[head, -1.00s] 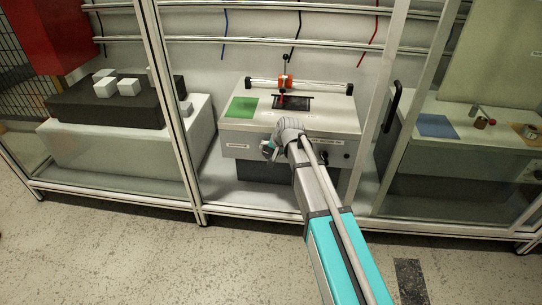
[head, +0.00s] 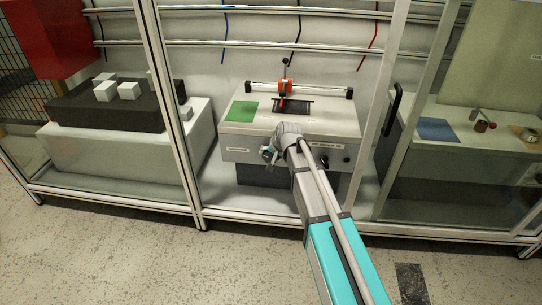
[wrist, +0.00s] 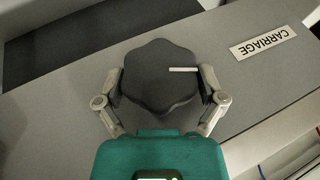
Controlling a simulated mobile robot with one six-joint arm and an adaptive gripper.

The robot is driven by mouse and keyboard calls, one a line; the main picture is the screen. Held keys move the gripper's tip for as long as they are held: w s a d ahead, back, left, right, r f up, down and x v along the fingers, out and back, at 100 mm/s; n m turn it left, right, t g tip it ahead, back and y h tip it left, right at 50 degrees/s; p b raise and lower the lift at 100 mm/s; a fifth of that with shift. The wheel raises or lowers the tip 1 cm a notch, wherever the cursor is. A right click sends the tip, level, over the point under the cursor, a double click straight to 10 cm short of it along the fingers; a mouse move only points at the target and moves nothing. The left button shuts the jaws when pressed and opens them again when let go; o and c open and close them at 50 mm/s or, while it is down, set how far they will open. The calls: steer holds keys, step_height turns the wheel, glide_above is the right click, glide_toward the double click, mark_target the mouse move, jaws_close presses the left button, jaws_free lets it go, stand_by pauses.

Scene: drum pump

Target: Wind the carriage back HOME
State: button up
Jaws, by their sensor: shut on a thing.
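In the wrist view, a dark lobed knob (wrist: 160,85) with a white line toward its right side sits on the grey front panel. My gripper (wrist: 162,88) is shut on it, one finger on each side. A white label reading CARRIAGE (wrist: 264,36) is on the panel to the right. In the head view, the orange-red carriage (head: 285,86) sits on a horizontal rail (head: 320,90) on top of the pump box, near the rail's middle. My arm hides the knob there; my gripper (head: 268,152) is at the box's front face.
A green patch (head: 242,111) and a dark slot (head: 300,107) are on the box top. Frame posts (head: 176,110) stand on both sides of the bay. A dark round knob (head: 347,157) is at the front's right. White cubes (head: 128,90) lie on a dark block at left.

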steer(key=shift+h, duration=0.4)
steer(key=shift+a+n+h+p, duration=0.1)
steer(key=shift+n+h+p, duration=0.35)
steer(key=shift+h, duration=0.75)
steer(key=h, duration=0.4)
steer(key=shift+a+f+n+g+b, duration=0.1)
steer(key=shift+f+n+g+b, duration=0.05)
steer(key=shift+n+g+b, duration=0.15)
steer(key=n+h+b, duration=0.1)
steer(key=h+b, duration=0.3)
steer(key=h, duration=0.1)
steer(key=shift+f, duration=0.2)
steer(key=shift+n+h+b, duration=0.25)
steer(key=shift+h+b, duration=0.65)
steer(key=shift+b, duration=0.2)
steer(key=shift+r+h+b, duration=0.2)
steer(key=shift+h+b, duration=0.2)
steer(key=o, duration=0.8)
